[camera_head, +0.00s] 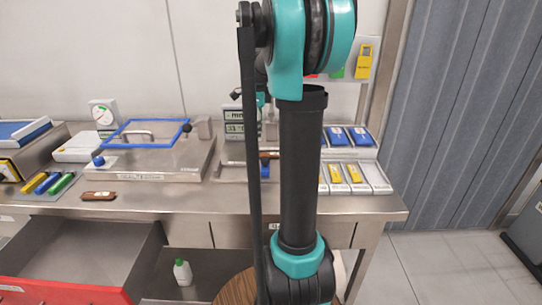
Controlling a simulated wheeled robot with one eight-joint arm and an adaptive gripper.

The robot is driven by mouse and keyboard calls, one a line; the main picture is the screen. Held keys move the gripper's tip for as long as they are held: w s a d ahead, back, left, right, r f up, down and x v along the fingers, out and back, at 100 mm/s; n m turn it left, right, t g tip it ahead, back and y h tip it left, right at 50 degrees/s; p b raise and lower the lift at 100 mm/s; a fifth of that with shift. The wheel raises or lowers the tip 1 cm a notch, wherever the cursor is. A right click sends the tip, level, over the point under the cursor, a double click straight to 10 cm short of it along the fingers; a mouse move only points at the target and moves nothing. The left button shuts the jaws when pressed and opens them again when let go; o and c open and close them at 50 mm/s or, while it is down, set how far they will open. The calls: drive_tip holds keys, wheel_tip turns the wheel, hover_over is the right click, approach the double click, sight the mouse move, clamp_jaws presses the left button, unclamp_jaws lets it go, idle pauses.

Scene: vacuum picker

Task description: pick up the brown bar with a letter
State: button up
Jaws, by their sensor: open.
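A small brown bar (99,195) with a pale mark on top lies flat on the steel bench near its front edge, at the left. The mark is too small to read as a letter. My black and teal arm stands upright across the middle of the view, right of the bar and well apart from it. My gripper cannot be made out; the arm blocks the view of the area behind it. Nothing touches the bar from above.
The steel bench (215,201) holds a metal box with a blue frame (125,145), several coloured bars (47,183) on a grey mat, and trays (354,179) with yellow and blue items at the right. A red-fronted drawer (75,292) stands open below. A white bottle (183,272) stands underneath.

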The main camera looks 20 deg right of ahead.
sight(259, 153)
drive_tip(key=f, duration=0.8)
drive_tip(key=shift+s, duration=0.25)
drive_tip(key=shift+c, duration=0.2)
clamp_jaws()
